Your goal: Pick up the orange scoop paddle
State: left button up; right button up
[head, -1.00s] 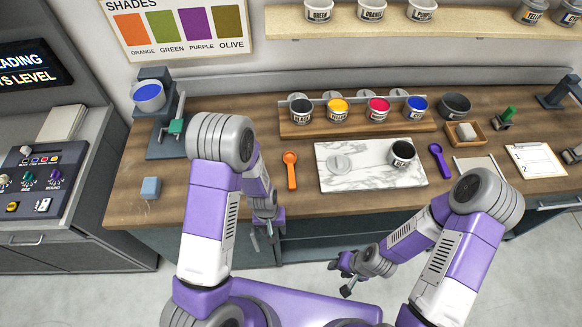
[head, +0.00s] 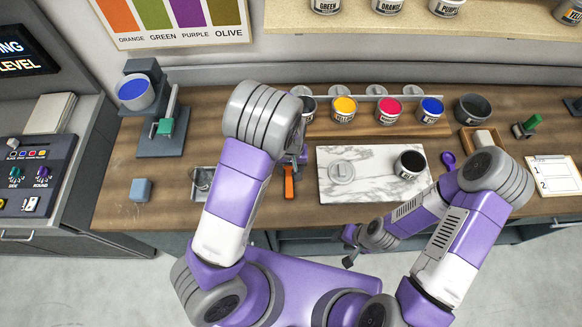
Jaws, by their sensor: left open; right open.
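The orange scoop paddle (head: 289,186) lies on the wooden counter (head: 115,205), left of the marble slab (head: 338,196). Only part of its orange handle shows; its upper part is hidden behind my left arm and gripper. My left gripper (head: 291,163) is open, over or very close to the paddle. Whether its fingers touch the paddle I cannot tell. My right gripper (head: 350,246) is open and empty, in front of the counter edge and below the marble slab.
Several ink tubs, including a yellow one (head: 343,109), stand in a rack behind the slab. A black tub (head: 409,164) stands on the slab. A purple scoop (head: 448,160) lies to its right. A metal tray (head: 202,178) and a blue block (head: 141,189) are at left.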

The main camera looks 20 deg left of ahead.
aim_at(289, 178)
pick_arm(q)
jog(key=f, duration=0.6)
jog(key=shift+a, duration=0.3)
jog(key=shift+s+r, duration=0.1)
jog(key=shift+s, duration=0.05)
grip_shut()
